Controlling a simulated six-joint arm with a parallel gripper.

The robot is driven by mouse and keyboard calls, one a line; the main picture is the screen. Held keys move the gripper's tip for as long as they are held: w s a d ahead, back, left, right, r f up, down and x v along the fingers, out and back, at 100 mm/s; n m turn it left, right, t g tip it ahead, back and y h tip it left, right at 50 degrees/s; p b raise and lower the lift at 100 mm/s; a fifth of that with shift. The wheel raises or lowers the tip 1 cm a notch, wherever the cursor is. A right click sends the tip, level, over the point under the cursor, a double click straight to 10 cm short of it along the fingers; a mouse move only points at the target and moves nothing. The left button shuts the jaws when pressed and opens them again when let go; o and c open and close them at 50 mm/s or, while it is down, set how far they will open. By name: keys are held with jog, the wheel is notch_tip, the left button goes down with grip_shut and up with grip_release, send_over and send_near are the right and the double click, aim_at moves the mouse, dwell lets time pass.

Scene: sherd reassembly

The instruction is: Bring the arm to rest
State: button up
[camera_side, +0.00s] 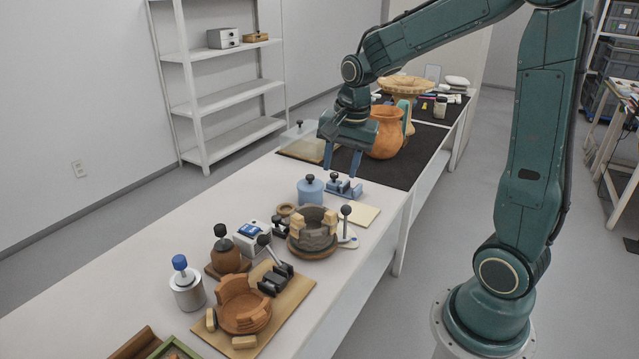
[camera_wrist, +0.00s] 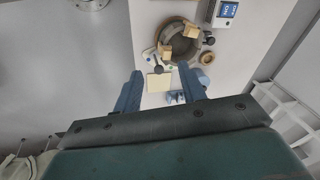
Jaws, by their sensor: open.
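My gripper (camera_side: 341,164) hangs from my bent arm above the far part of the white bench, with its blue fingers pointing down. In the wrist view my gripper (camera_wrist: 160,88) has its two fingers apart, with nothing between them that I can see held. Below it, in the wrist view, lie a small cream square pad (camera_wrist: 159,82) and the grey ring-shaped vessel (camera_wrist: 184,44) with tan blocks on its rim. In the side view that vessel (camera_side: 313,236) stands on the bench, nearer the camera than my gripper.
Close by are a blue lidded jar (camera_side: 311,190), a blue clamp-like fixture (camera_side: 343,187) and an orange jug (camera_side: 386,132) on a dark mat (camera_side: 401,172). A terracotta sherd bowl (camera_side: 243,306) sits on a board at the front. A white shelf (camera_side: 218,97) stands behind.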

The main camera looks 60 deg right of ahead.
jog(key=s+a+r+n+t, duration=0.1)
jog(key=s+a+r+n, duration=0.2)
jog(key=s+a+n, duration=0.3)
jog(key=s+a+r+n+t, duration=0.2)
jog(key=s+a+r+n, duration=0.2)
jog(key=s+n, duration=0.5)
jog(key=shift+s+a+t+y, duration=0.3)
jog(key=shift+s+a, duration=0.5)
jog(key=shift+a, duration=0.05)
jog(key=shift+o, duration=0.5)
jog(key=shift+w+r, duration=0.1)
